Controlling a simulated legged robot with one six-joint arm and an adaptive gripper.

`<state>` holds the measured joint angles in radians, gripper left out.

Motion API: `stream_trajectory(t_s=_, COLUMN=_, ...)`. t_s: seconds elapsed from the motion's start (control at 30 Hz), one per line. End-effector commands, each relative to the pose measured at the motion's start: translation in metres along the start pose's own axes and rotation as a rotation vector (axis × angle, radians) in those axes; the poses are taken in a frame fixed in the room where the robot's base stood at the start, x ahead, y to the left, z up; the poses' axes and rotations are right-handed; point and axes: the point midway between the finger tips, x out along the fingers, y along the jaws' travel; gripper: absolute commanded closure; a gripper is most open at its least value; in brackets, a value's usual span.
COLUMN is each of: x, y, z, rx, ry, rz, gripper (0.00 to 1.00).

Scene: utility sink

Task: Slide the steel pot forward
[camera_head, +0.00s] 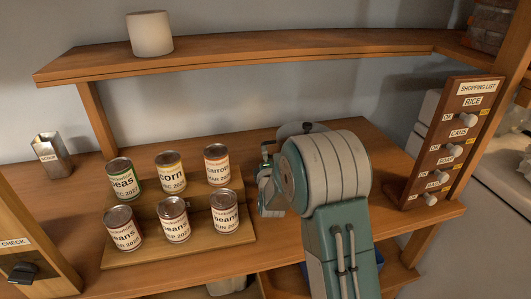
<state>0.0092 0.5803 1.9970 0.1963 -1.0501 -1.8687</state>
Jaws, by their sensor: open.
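A grey round metal thing with a small dark knob (297,130), which looks like the top of the steel pot, shows at the back of the wooden counter. My arm hides most of it, so its sides and base cannot be seen. My gripper (268,183) is just in front and to the left of it, low over the counter and right of the cans. It is open, though its fingers are mostly hidden by my wrist. I cannot tell whether it touches the pot.
Several cans, one of them a beans can (174,220), stand on a stepped wooden rack (143,255) to the left. A shopping list board (447,140) stands at the right. A shelf (240,49) with a white roll (150,34) runs above. Some counter right of my arm is clear.

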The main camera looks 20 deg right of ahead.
Motion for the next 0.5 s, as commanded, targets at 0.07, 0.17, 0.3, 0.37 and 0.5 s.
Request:
stream_trajectory(t_s=0.07, x=0.011, y=0.000, z=0.000, rx=0.000, ry=0.000, rz=0.001, gripper=0.40)
stream_trajectory(t_s=0.17, x=0.021, y=0.000, z=0.000, rx=0.000, ry=0.000, rz=0.001, gripper=0.40)
stream_trajectory(t_s=0.3, x=0.027, y=0.000, z=0.000, rx=0.000, ry=0.001, rz=0.000, gripper=0.40)
stream_trajectory(t_s=0.37, x=0.028, y=0.000, z=0.000, rx=0.000, ry=0.001, rz=0.000, gripper=0.40)
stream_trajectory(t_s=0.5, x=0.028, y=0.000, z=0.000, rx=0.000, ry=0.000, rz=0.000, gripper=0.40)
